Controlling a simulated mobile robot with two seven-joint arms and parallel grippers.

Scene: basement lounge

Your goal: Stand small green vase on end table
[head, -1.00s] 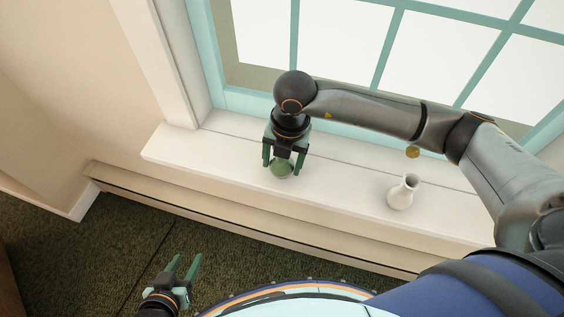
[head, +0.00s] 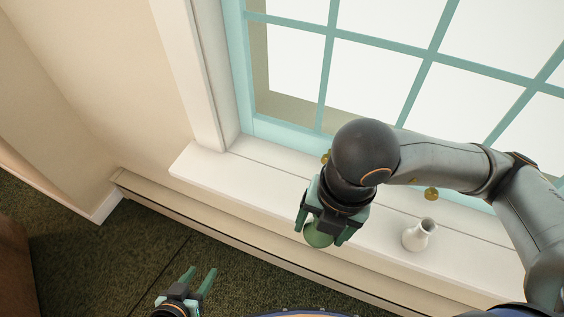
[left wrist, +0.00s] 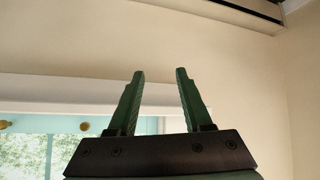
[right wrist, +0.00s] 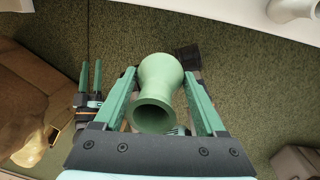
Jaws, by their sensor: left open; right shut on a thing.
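The small green vase (head: 318,237) is between the fingers of my right gripper (head: 326,232), which is shut on it and holds it up off the sill, near the sill's front edge. In the right wrist view the vase (right wrist: 158,88) shows its round open mouth toward the camera, with a finger on each side. My left gripper (head: 200,279) is open and empty, low over the dark carpet; its spread fingers also show in the left wrist view (left wrist: 160,100). I see no end table that I can identify.
A white vase (head: 419,235) stands on the white window sill (head: 215,172), to the right of my right gripper. A brown piece of furniture (right wrist: 35,85) shows at the left of the right wrist view. The green carpet (head: 90,255) lies below the sill.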

